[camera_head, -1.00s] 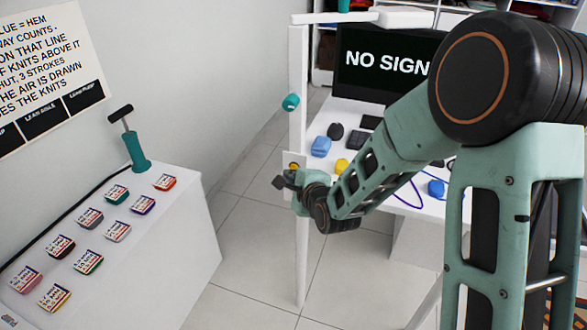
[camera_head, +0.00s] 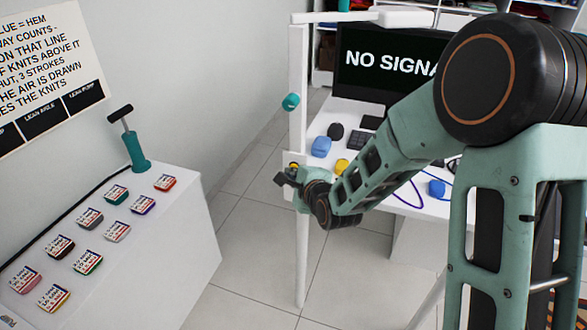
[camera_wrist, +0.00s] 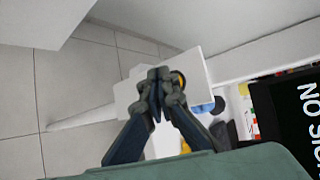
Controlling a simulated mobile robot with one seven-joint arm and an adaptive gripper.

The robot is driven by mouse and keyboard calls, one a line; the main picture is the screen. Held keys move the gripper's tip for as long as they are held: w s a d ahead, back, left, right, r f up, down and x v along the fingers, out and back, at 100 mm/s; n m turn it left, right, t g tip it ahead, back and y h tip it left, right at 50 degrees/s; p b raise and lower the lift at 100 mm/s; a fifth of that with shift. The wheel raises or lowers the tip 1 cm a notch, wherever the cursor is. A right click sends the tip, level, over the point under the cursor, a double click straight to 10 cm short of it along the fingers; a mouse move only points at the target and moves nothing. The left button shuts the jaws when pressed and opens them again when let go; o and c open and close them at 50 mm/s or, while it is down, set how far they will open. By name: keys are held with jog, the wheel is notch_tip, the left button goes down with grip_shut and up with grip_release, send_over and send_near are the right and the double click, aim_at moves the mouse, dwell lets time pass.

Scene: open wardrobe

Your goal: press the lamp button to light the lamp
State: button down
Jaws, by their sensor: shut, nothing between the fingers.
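The lamp is a white upright post (camera_head: 297,75) with a horizontal arm and a white head (camera_head: 404,18) at the top. A yellow-orange lamp button (camera_head: 294,166) sits on a pale plate on the post. It also shows in the wrist view (camera_wrist: 178,79) with a dark rim, partly hidden by a finger. My gripper (camera_head: 281,178) is shut and empty, just below and left of the button in the head view. In the wrist view its fingertips (camera_wrist: 159,75) overlap the plate beside the button. I cannot tell whether they touch. I see no clear glow from the lamp head.
A white desk (camera_head: 350,112) behind the post holds a monitor (camera_head: 385,62), a blue object (camera_head: 321,147) and a yellow one (camera_head: 341,166). A teal knob (camera_head: 290,101) sits on the post. A white cabinet (camera_head: 185,262) with several labelled pads stands left. Tiled floor lies between.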

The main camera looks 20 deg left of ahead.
jog(key=shift+w+d, duration=0.1)
jog(key=shift+w, duration=0.3)
dwell(0.3)
jog(key=shift+s+b, duration=0.35)
jog(key=shift+s, duration=0.5)
jog(key=shift+s, duration=0.1)
jog(key=s, duration=0.3)
jog(key=s+b, duration=0.1)
jog(key=shift+s+a, duration=0.3)
jog(key=shift+s, duration=0.1)
